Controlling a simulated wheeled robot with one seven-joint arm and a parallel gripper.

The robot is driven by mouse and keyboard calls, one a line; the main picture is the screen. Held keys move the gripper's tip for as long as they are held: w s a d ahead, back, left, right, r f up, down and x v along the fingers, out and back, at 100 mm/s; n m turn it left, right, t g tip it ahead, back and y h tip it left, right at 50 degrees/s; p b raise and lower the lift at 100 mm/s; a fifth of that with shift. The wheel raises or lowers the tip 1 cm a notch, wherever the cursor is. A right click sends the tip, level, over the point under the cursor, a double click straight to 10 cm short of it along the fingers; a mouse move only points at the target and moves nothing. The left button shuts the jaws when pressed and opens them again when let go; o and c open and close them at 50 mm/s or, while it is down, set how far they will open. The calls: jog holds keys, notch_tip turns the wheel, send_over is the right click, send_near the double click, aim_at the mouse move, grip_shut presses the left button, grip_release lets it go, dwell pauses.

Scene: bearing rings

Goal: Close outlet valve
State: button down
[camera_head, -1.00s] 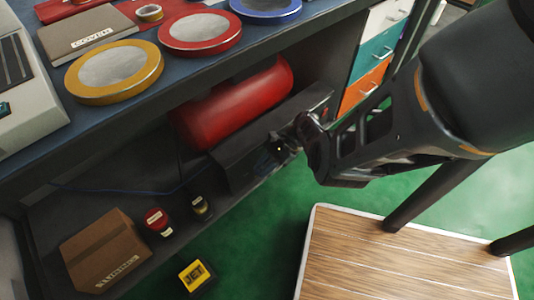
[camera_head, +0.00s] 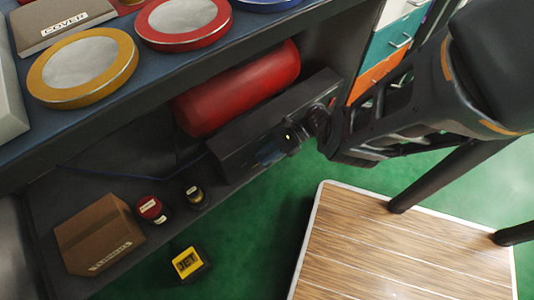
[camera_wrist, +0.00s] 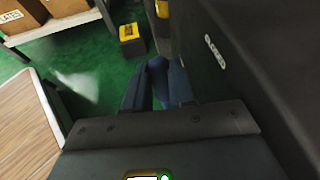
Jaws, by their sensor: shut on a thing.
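A red tank (camera_head: 240,88) lies on the lower shelf behind a long dark box (camera_head: 240,145). My gripper (camera_head: 298,132) is at the front face of this box, near its right part. In the wrist view my gripper (camera_wrist: 158,88) has its two fingers closed around a dark, rounded knob (camera_wrist: 158,62), which seems to be the outlet valve.
A wood-topped table (camera_head: 405,245) with a pale rim stands at the lower right. A cardboard box (camera_head: 95,235), small jars (camera_head: 150,208) and a yellow JET box (camera_head: 188,262) are at the lower left. Round lids (camera_head: 82,68) lie on the bench above. Green floor is free between.

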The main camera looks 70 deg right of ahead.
jog(key=c, duration=0.9)
grip_release()
jog(key=shift+c, duration=0.2)
notch_tip(320, 180, up, 4)
jog(key=p, duration=0.3)
jog(key=shift+r+p, duration=0.1)
jog(key=shift+p, duration=0.25)
jog(key=s+a+r+p+v, duration=0.1)
jog(key=a+r+p+v, duration=0.1)
jog(key=v, duration=1.1)
jog(key=shift+s, duration=0.15)
